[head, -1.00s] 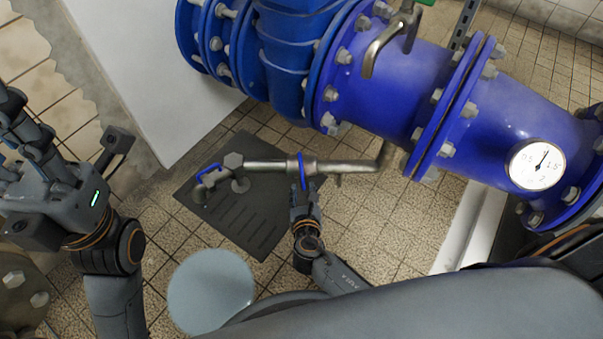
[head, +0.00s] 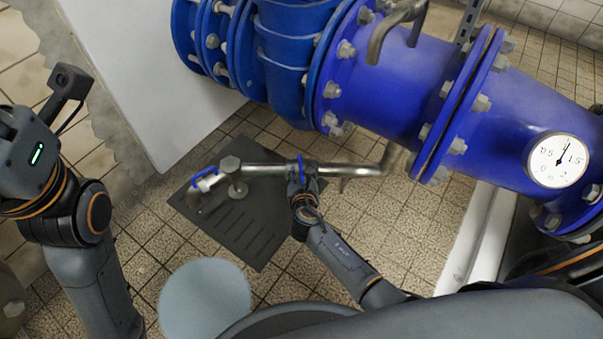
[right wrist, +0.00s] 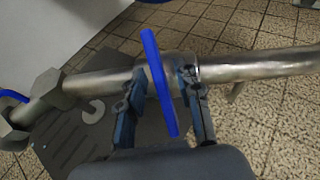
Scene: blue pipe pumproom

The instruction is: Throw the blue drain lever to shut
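The blue drain lever (head: 301,168) is a narrow blue bar on the steel drain pipe (head: 262,170), lying across the pipe. In the right wrist view the lever (right wrist: 159,80) stands slightly tilted across the pipe (right wrist: 235,68). My right gripper (head: 302,186) is at the lever, on the near side of the pipe. In the right wrist view its two fingers (right wrist: 161,88) are apart, one on each side of the lever, with narrow gaps showing. My left arm is at the left edge of the head view, with its fingers out of the picture.
A second blue handle (head: 206,176) sits at the pipe's left end, above a dark floor mat (head: 245,238). Large blue flanged pipes (head: 400,85) with a gauge (head: 558,160) run above and behind. A pale round disc (head: 205,299) is nearer.

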